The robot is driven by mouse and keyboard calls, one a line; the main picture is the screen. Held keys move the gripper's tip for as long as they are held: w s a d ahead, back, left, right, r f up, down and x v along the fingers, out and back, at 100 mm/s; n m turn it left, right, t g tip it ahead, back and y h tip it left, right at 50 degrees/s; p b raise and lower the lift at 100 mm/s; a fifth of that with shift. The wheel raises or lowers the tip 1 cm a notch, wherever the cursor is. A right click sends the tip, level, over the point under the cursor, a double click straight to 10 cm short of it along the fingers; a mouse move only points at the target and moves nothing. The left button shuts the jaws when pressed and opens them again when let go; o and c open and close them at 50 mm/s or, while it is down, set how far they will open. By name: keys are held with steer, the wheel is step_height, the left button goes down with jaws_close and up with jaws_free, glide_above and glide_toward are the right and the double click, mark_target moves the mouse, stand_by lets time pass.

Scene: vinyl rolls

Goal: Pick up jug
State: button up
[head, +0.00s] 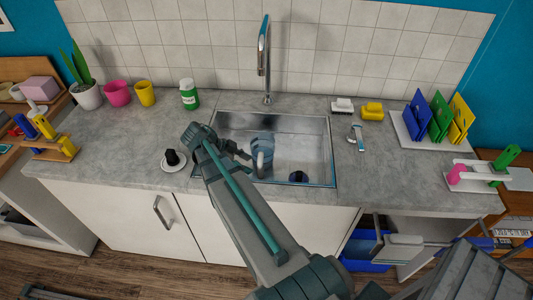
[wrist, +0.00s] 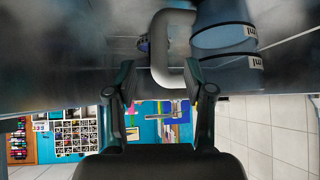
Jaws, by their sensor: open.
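The jug (head: 263,138) is a blue see-through vessel with a pale grey handle, inside the sink basin. In the wrist view, its blue body (wrist: 222,42) with white markings is at the upper right, and its thick handle (wrist: 160,50) loops down between my fingertips. My gripper (wrist: 160,74) is open, with one finger on each side of the handle's lower part. I cannot tell whether either finger touches it. In the head view, my gripper (head: 246,154) is over the sink's left part, beside the jug, and partly hidden by my arm.
The metal sink (head: 325,150) has a tall faucet (head: 264,60) behind it and a dark drain (head: 298,176) on its floor. A green-white bottle (head: 189,94), cups and a plant are back left; brushes and a colourful rack (head: 435,120) are right.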

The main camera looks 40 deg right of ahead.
mark_target(260, 170)
steer(key=shift+p+x, duration=1.25)
steer(key=shift+x, duration=2.45)
steer(key=shift+s+r, duration=0.1)
steer(key=shift+r, duration=0.05)
jaws_close()
